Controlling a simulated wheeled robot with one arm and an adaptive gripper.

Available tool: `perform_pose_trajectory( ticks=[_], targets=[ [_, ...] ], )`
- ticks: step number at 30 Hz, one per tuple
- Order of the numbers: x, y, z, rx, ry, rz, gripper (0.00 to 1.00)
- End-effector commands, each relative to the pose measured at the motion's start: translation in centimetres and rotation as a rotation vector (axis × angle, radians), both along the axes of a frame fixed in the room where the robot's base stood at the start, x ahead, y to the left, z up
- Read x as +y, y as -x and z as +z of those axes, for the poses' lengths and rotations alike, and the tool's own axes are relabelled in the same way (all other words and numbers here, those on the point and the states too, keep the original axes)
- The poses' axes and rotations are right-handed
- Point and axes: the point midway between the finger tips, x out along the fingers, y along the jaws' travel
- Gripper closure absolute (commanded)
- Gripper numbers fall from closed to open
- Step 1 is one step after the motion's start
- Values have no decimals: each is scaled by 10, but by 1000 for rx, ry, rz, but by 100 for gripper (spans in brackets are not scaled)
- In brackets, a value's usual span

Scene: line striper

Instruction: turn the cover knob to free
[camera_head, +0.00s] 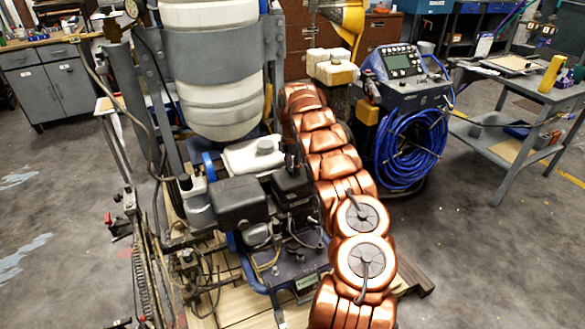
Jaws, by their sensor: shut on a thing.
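The line striper stands in the middle of the view, with a large white tank (208,85) held by a grey band. Below it are a small white tank with a grey cap (267,145), a dark engine housing (240,203) and a blue frame (262,280). My copper-coloured arm runs from the bottom right up along the machine's right side. Its far end lies beside the large white tank. I cannot make out my gripper's fingers; they are out of sight. I cannot pick out the cover knob, so its position cannot be told.
The machine stands on a wooden pallet (203,318). Cables and hoses hang on its left. To the right are a control unit (405,65) with coiled blue hose (408,145) and a grey table (525,88). A grey cabinet (47,88) stands back left.

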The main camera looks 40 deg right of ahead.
Motion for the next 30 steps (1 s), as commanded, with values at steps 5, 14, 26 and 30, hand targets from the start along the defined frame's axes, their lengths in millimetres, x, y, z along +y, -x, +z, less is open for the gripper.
perform_pose_trajectory(
  ticks=[5,14,26,30],
  targets=[
    [1,-1,0,0,0,-28,98],
    [2,-1,-1,3,-1,-198,98],
    [1,-1,-1,1,-3,-571,98],
    [0,-1,0,0,-1,-704,98]
  ],
)
